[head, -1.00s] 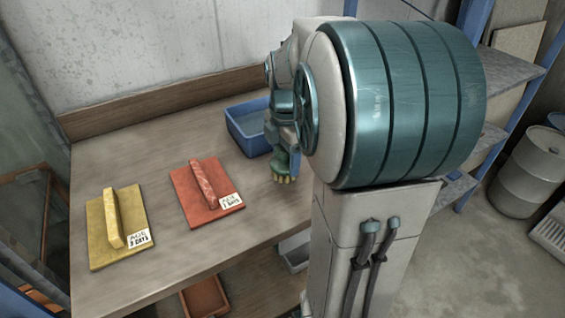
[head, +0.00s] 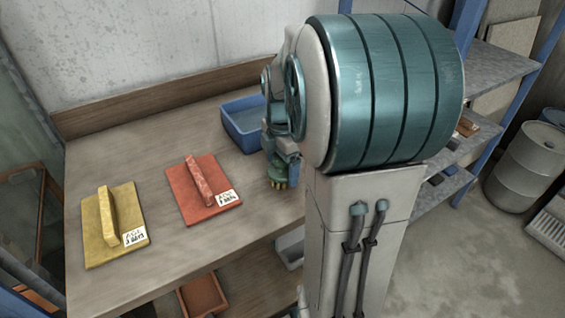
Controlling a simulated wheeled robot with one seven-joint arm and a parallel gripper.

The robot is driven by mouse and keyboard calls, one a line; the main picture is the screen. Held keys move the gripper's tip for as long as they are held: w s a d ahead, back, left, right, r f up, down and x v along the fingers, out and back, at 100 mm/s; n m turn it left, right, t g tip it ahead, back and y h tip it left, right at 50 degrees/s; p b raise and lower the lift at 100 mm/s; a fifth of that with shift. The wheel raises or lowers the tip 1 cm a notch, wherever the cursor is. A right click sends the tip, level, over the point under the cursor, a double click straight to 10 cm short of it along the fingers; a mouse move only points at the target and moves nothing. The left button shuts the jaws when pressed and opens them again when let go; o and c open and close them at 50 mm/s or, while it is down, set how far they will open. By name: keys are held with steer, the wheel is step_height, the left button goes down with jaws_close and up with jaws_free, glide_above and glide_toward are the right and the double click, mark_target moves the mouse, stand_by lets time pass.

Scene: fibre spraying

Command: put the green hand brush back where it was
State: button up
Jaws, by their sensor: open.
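My gripper (head: 281,174) is at the right part of the workbench, in front of the blue tray and partly covered by my own arm. It is open and points down. Small yellowish tips show at its lower end, close above the bench top; I cannot tell whether they are finger pads or bristles. I cannot clearly make out the green hand brush; my arm hides the bench behind it. The workbench (head: 150,130) has a wooden top.
A red board with a handle and label (head: 190,199) and a yellow one (head: 97,248) lie on the bench's left half. The blue tray (head: 238,140) stands at the back. Below are a red tray (head: 203,298) and a pale tray (head: 288,252). Metal shelves (head: 500,62) and a barrel (head: 532,165) are right.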

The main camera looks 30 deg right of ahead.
step_height(320, 180, up, 12)
steer(key=shift+r+p, duration=0.1)
steer(key=shift+p, duration=0.7)
steer(key=shift+s+a+m, duration=0.15)
steer(key=shift+a+m, duration=0.1)
steer(key=shift+m, duration=0.05)
steer(key=s+a+f+m, duration=0.3)
steer(key=a+m, duration=0.1)
steer(key=m, duration=0.1)
steer(key=s+a+f+m+t, duration=0.1)
steer(key=s+a+f+m, duration=0.1)
steer(key=m, duration=0.4)
steer(key=s+a+f+m+t, duration=0.1)
steer(key=s+a+f+m, duration=0.2)
steer(key=s+a+m, duration=0.2)
steer(key=shift+s+a+f+m, duration=0.15)
steer(key=shift+s+a+m, duration=0.1)
steer(key=shift+s, duration=0.1)
steer(key=shift+s+a+f+m, duration=0.1)
steer(key=shift+s+f+m, duration=0.05)
steer(key=shift+s+m, duration=0.15)
steer(key=shift+s+a+f+m, duration=0.1)
steer(key=shift+s+f+m, duration=0.2)
steer(key=shift+m, duration=0.05)
